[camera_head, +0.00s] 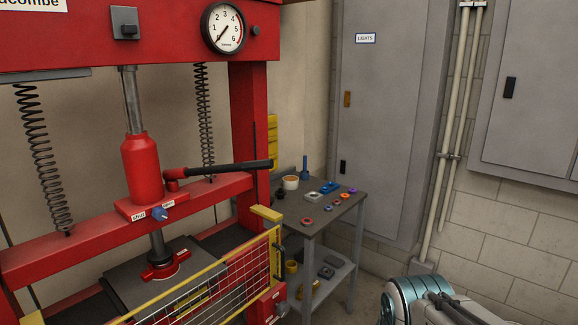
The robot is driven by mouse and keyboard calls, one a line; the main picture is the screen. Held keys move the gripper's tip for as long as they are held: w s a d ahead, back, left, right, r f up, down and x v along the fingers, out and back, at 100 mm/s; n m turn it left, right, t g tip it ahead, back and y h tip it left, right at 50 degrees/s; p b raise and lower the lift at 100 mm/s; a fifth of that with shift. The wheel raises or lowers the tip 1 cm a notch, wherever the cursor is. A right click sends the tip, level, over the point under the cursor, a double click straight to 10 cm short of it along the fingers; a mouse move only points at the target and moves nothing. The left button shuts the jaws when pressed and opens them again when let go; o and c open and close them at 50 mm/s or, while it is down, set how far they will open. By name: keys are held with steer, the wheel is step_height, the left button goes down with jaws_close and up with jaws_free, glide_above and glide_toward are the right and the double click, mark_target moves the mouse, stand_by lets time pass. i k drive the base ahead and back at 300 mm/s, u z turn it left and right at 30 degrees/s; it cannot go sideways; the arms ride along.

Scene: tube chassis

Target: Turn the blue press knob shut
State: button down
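The blue press knob (159,213) is a small round knob on the front of the red jack base, at the left of the picture. A white label reading "shut" (138,216) is to its left, and a smaller label (168,204) is at its upper right, too small to read surely. Which way the knob is turned cannot be made out. The red press jack (142,168) stands above it. My gripper cannot be made out. Part of my arm, white with a teal ring, shows at the bottom right, well away from the knob.
A black-gripped pump handle (230,167) juts right from the jack. A yellow-framed mesh guard (205,292) stands low in front of the press. A grey cart (323,215) with small parts stands right of it. Grey cabinets (385,130) line the wall. Floor shows between cart and my arm.

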mark_target(160, 214)
steer(key=u, duration=1.25)
steer(key=k, duration=0.6)
steer(key=u, duration=0.45)
steer(key=i, duration=0.95)
steer(key=z, duration=0.65)
